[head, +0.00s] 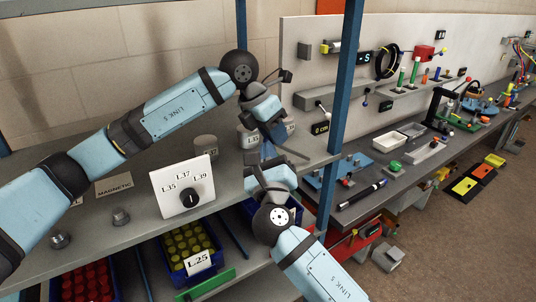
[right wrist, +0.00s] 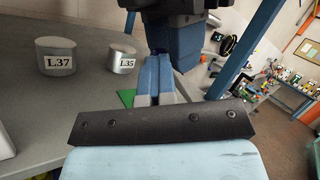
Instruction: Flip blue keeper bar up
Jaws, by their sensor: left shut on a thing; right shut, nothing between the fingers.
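My left gripper (head: 272,128) is at the shelf's right end, beside the blue upright post. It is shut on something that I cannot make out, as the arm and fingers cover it. My right gripper (head: 258,166) is just below it, pointing up, shut and empty. A thin dark blue bar (head: 233,238) slopes on the lower shelf beside a bin. I cannot tell whether it is the keeper bar.
Grey cylinders labelled L37 (right wrist: 55,57) and L35 (right wrist: 122,60) stand left of my right fingers. A white dial panel (head: 183,187) stands on the upper shelf. A bin of yellow caps (head: 190,250) is below. A blue post (head: 345,95) rises close by on the right.

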